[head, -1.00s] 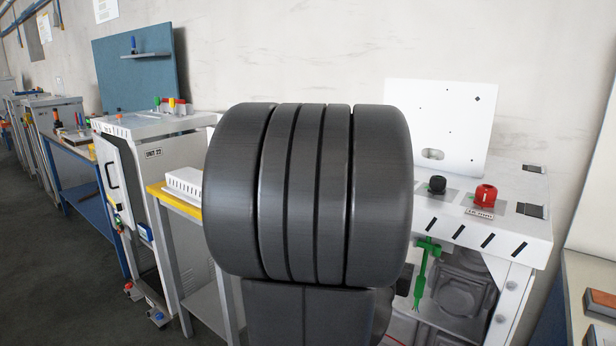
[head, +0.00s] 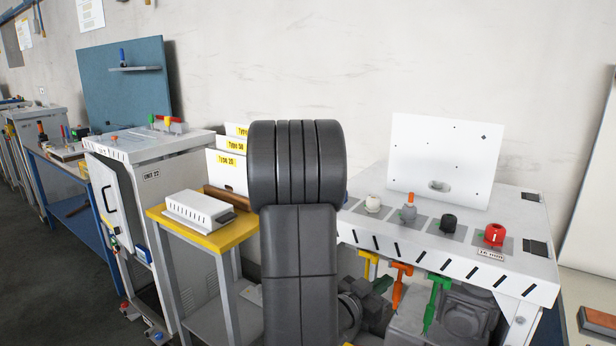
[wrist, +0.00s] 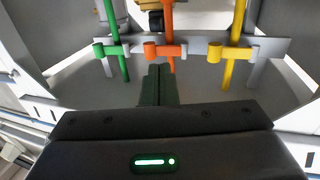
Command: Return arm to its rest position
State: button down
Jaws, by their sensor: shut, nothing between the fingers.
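My arm (head: 297,230) stands upright in the middle of the head view, its dark links hiding part of the bench behind it. My gripper shows only in the wrist view (wrist: 158,72), with its dark fingers together and nothing between them. The fingertips appear just below the orange handle (wrist: 165,50) in that picture; I cannot tell if they touch it. A green handle (wrist: 112,50) is to their left and a yellow handle (wrist: 236,54) to their right.
The white dispenser bench (head: 517,278) at right carries several knobs, including a red one (head: 494,235), and an upright white panel (head: 445,160). A yellow-topped stand (head: 215,241) with a white box (head: 198,209) is left of my arm. Dark floor (head: 60,300) is clear at far left.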

jog(key=w+a+m+g+h+p, duration=0.2)
jog(key=a+m+g, duration=0.3)
jog(key=g, duration=0.3)
jog(key=shift+w+a+m+h+p, duration=0.2)
jog(key=shift+a+m+h+p, duration=0.25)
jog(key=shift+h+p, duration=0.45)
jog(key=shift+r, duration=0.1)
